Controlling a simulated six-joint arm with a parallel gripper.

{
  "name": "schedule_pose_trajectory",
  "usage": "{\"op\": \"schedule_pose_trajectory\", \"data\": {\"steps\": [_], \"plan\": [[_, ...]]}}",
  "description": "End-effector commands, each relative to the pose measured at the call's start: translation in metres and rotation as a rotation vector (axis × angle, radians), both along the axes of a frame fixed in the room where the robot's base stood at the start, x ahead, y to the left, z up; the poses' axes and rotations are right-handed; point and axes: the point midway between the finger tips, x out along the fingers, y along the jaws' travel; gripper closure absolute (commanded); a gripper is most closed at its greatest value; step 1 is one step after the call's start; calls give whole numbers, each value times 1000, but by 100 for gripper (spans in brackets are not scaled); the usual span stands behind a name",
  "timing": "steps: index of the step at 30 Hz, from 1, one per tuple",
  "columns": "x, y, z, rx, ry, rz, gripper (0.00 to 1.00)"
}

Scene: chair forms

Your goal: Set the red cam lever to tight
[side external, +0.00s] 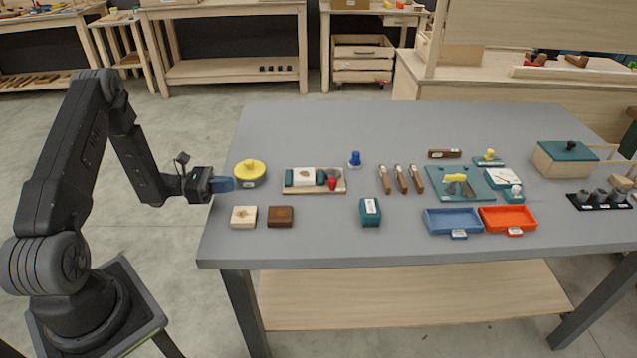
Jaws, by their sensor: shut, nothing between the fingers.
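A small red part (332,183), which looks like the red cam lever, sits at the right end of a light tray-like base (314,191) on the left half of the grey table. A white block with dark green parts (304,177) lies beside it on the same base. The lever's setting and any marks are too small to read.
A yellow-lidded round container (250,173) stands between my gripper and the base. Two small blocks, one pale (243,216) and one brown (280,216), lie in front. A blue knob (355,159) stands behind right. Blue (452,222) and orange (508,219) trays lie farther right.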

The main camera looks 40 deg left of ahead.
Motion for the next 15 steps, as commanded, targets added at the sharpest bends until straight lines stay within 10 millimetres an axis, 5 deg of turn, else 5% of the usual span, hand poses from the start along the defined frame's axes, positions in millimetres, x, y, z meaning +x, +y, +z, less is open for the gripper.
{"op": "schedule_pose_trajectory", "data": {"steps": [8,15], "plan": [[7,-8,0,1,0,-6,100],[36,-39,0,2,1,-10,100]]}}
